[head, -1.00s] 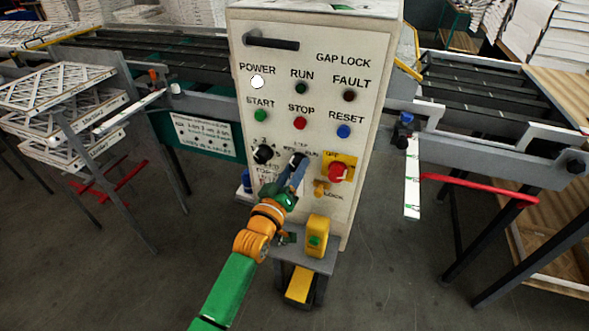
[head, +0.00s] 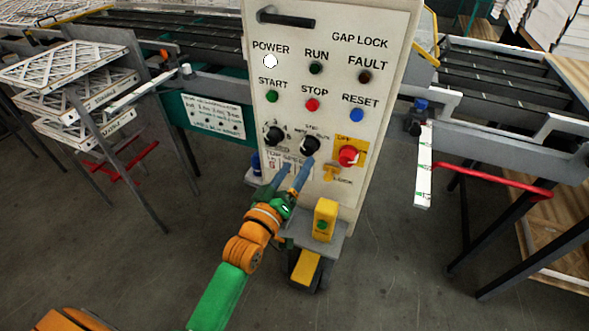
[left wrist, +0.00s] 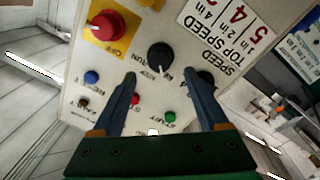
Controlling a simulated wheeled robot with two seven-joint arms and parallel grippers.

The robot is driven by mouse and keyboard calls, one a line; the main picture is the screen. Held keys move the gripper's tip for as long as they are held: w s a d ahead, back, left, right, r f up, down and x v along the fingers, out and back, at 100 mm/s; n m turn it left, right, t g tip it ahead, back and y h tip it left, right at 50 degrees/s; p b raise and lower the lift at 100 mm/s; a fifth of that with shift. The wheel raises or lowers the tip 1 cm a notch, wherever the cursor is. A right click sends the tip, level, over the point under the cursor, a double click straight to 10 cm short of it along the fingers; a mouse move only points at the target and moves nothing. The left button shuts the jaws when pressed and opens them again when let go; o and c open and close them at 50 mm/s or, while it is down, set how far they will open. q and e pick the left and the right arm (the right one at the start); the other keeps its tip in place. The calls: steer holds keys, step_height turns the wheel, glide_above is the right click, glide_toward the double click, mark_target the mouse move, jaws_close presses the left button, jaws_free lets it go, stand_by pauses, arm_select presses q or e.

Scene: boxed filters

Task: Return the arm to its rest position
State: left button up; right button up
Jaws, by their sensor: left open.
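My left arm comes in from below in the head view. Its gripper (head: 298,165) is open and empty, with the two blue fingers apart, in front of the lower part of the white control panel (head: 335,25). The fingertips are just below the middle black selector knob (head: 310,146). In the left wrist view the gripper (left wrist: 163,78) is open, and the middle knob (left wrist: 160,56) shows beyond and between the fingertips, with nothing held. My right gripper is not in view.
The panel has a second black knob (head: 273,135), a red switch on a yellow plate (head: 348,155) and several buttons. A yellow box (head: 325,220) stands on a small shelf below. Conveyors flank the panel, with a filter rack (head: 75,75) at left and a red bar (head: 490,180) at right.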

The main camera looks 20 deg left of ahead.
arm_select(q)
steer(key=shift+s, duration=0.5)
steer(key=shift+w, duration=0.1)
